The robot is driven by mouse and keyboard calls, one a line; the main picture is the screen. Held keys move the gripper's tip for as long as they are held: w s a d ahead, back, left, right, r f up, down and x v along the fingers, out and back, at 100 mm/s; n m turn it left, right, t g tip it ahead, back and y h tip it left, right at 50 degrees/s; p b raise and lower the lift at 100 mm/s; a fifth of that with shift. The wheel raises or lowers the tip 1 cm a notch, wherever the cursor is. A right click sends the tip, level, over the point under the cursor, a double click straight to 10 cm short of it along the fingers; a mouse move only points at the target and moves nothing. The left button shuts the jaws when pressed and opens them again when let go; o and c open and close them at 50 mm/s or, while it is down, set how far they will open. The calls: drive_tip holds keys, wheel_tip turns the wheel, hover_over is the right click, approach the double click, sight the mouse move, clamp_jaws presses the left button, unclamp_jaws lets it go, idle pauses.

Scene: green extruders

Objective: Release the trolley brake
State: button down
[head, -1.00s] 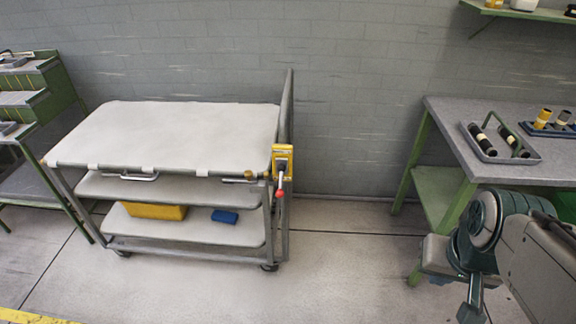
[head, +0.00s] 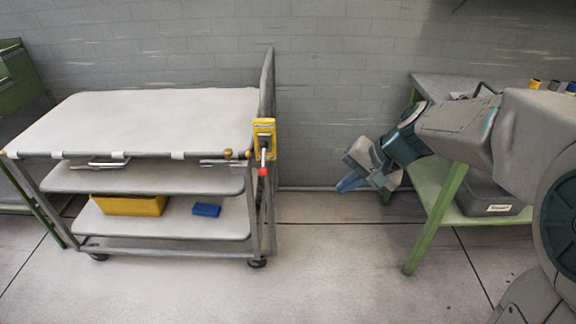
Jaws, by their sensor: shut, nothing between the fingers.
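The trolley (head: 150,110) stands against the back wall at the left, with a pale top and two lower shelves. Its brake unit is a yellow box (head: 264,127) on the right end, with a lever (head: 263,158) hanging down and ending in a red knob (head: 263,171). My gripper (head: 347,184) is to the right of the lever, apart from it, at about the knob's height in the picture. Its fingers point left and down. It is shut and empty.
A yellow bin (head: 130,205) and a blue box (head: 206,210) sit on the trolley's bottom shelf. A green-legged table (head: 428,232) stands at the right behind my arm, with a grey crate (head: 490,195) on its lower shelf. The floor between is clear.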

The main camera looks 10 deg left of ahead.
drive_tip(key=w+a+f+m+y+b, duration=0.2)
drive_tip(key=w+a+f+y+b, duration=0.3)
drive_tip(key=w+a+f+b, duration=0.55)
drive_tip(key=m+t+y+b, duration=0.2)
drive_tip(key=m+y+b, duration=0.1)
drive_tip(key=y, duration=0.1)
approach(264, 159)
wheel_tip(264, 159, down, 5)
drive_tip(key=w+d, duration=0.2)
drive_tip(key=w, duration=0.1)
drive_tip(key=shift+d+r, duration=0.15)
drive_tip(key=shift+d, duration=0.25)
drive_tip(key=f+b+x, duration=0.1)
drive_tip(key=b+x, duration=0.1)
drive_tip(key=x, duration=0.9)
drive_tip(key=shift+s+d+r+b, duration=0.2)
drive_tip(key=shift+s+r, duration=0.25)
drive_tip(key=shift+s, duration=0.2)
drive_tip(key=shift+s+d+r+b, duration=0.2)
drive_tip(key=shift+s+r, duration=0.2)
drive_tip(key=shift+s, duration=0.3)
drive_tip(key=shift+s+d+r+b, duration=0.1)
drive_tip(key=shift+s+d+r, duration=0.15)
drive_tip(key=shift+s+r, duration=0.3)
drive_tip(key=shift+d+p, duration=0.1)
drive_tip(key=shift+p, duration=0.25)
